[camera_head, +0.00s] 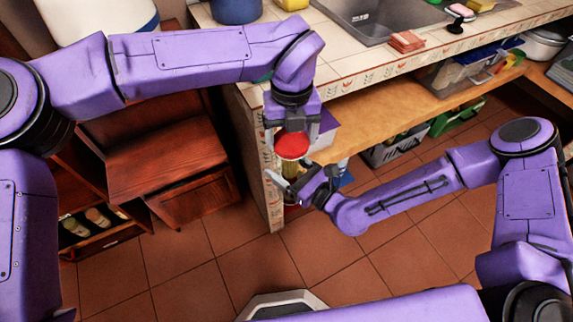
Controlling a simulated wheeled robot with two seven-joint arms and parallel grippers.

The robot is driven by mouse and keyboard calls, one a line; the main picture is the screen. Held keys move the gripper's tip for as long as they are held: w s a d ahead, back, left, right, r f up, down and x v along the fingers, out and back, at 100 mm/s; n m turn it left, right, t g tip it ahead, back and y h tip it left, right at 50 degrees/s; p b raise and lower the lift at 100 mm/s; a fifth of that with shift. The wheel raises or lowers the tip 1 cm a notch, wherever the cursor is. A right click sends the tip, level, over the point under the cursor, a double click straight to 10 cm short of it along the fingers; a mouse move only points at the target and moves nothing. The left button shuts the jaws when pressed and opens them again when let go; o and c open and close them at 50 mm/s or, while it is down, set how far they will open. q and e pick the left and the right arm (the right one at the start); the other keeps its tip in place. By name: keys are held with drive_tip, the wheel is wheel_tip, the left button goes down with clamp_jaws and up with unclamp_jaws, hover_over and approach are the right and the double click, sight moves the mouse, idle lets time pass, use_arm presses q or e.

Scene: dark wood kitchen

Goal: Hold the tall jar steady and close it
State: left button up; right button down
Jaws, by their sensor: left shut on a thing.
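My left gripper (291,122) points down in the middle of the view and is shut on the red lid (292,146). The tall jar (289,170) is a narrow, yellowish see-through shape directly below the lid. Whether the lid touches the jar's rim is too small to tell. My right gripper (292,188) comes in from the right at the jar's lower part, with its fingers around the jar, and appears shut on it. The fingers and wrist hide much of the jar's lower half. The jar is held in the air in front of the counter's end.
The tiled counter (365,62) with a sink (375,15) and a reddish stack (407,41) lies behind. A wooden shelf (385,115) with bins is below it. A reddish wooden cabinet (165,160) stands left. The tiled floor (200,250) in front is clear.

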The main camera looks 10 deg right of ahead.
use_arm(q)
drive_tip(key=m, duration=0.9)
drive_tip(key=shift+m, duration=0.3)
drive_tip(key=m, duration=0.5)
drive_tip(key=shift+m, duration=0.4)
drive_tip(key=m, duration=0.5)
drive_tip(key=shift+w, duration=0.1)
drive_tip(key=o, duration=1.1)
drive_tip(key=shift+c, duration=0.2)
wheel_tip(320, 180, up, 12)
